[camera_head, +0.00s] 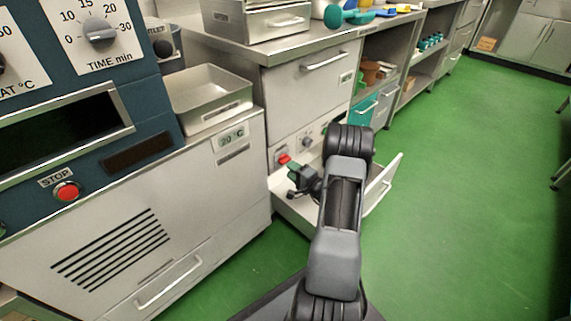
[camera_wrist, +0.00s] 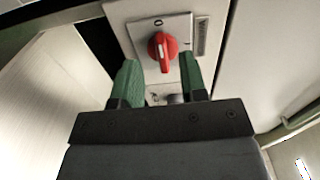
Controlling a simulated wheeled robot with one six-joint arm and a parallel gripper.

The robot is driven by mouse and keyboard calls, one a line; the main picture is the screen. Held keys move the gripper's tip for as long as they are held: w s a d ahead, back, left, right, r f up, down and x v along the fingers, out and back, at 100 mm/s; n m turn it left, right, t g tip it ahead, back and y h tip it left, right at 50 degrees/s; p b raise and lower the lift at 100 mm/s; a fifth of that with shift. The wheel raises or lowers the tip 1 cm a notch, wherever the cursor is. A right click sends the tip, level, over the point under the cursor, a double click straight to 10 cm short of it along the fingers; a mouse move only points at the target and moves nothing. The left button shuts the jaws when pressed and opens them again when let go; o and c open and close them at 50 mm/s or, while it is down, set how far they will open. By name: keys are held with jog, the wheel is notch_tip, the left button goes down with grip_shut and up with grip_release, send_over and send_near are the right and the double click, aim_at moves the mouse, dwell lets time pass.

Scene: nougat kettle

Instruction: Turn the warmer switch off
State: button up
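The warmer switch is a red rotary knob (camera_wrist: 163,51) on a pale square plate (camera_wrist: 146,29). Its white line runs nearly upright in the wrist view, towards a small mark at the plate's top; another mark is at the right. In the head view the red knob (camera_head: 284,159) sits on the cabinet front below a drawer. My gripper (camera_wrist: 159,62) is open, its green fingers to the left and right of the knob's lower part, with gaps on both sides. In the head view my gripper (camera_head: 296,178) is just in front of and below the knob. Contact is not visible.
A drawer (camera_head: 381,187) stands open beneath the switch, beside my arm. A grey dial (camera_head: 306,142) is right of the switch. The oven-like unit with a red STOP button (camera_head: 67,191) stands at left. Green floor (camera_head: 460,200) at right is clear.

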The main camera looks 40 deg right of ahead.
jog(key=s+d+p, duration=0.1)
jog(key=s+p, duration=0.1)
jog(key=s, duration=0.6)
jog(key=shift+s+d, duration=0.3)
jog(key=shift+s, duration=0.1)
jog(key=s+a+r+n+g+y+p, duration=0.1)
jog(key=a+r+n+g+y+p, duration=0.5)
jog(key=a+r+p, duration=0.75)
jog(key=s+a+r+n+g+y+p, duration=0.15)
jog(key=a+r+n+g+p, duration=0.6)
jog(key=r, duration=1.15)
jog(key=s+a+r+h+p, duration=0.2)
jog(key=r+p, duration=0.3)
jog(key=r, duration=0.3)
jog(key=s+a+r+n+h+p, duration=0.1)
jog(key=s+r+h+p, duration=0.3)
jog(key=r, duration=0.5)
jog(key=s+a+r+n+h+p, duration=0.1)
jog(key=s+a+r+h+p, duration=0.2)
jog(key=r+p, duration=0.5)
jog(key=shift+a+r+g+h, duration=0.3)
jog(key=shift+r+h, duration=0.25)
jog(key=shift+h, duration=0.3)
jog(key=shift+a+n, duration=0.1)
jog(key=shift+n, duration=0.15)
